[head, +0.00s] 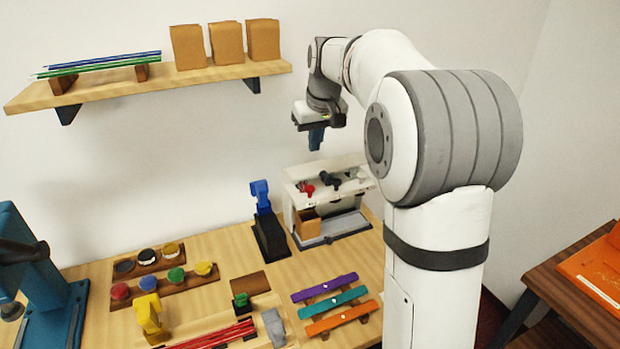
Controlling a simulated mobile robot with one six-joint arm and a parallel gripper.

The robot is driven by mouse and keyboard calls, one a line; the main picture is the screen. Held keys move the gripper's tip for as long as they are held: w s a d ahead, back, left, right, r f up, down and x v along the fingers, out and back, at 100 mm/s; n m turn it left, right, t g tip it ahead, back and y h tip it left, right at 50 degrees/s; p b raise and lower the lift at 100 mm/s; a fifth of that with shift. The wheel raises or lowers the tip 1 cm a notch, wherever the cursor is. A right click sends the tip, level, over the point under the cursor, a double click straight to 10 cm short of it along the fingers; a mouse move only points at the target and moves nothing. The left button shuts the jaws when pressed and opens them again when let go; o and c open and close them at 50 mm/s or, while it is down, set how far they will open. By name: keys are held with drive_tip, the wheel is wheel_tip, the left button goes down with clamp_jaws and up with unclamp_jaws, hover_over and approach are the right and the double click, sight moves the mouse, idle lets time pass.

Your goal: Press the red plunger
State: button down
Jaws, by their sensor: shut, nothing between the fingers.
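A white box-like machine (292,201) stands at the back right of the counter. A small red part (307,190) on its top left looks like the red plunger, with dark parts (332,179) beside it. My gripper (316,146) points down, shut and empty. It hangs above the machine, roughly over the red part and clearly apart from it in the picture. The machine's right side is partly hidden by my arm.
A blue-topped black stand (268,225) stands just left of the machine. Racks with coloured round knobs (148,283), a yellow tool (149,315) and coloured bars (332,301) lie in front. A wall shelf (190,77) holds brown bags at upper left.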

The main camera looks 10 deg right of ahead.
sight(310, 187)
drive_tip(key=x, duration=0.3)
drive_tip(key=p+x, duration=0.1)
drive_tip(key=x, duration=0.3)
drive_tip(key=s+x, duration=0.1)
drive_tip(key=x, duration=0.3)
drive_tip(key=shift+d+f, duration=0.1)
drive_tip(key=shift+f, duration=0.6)
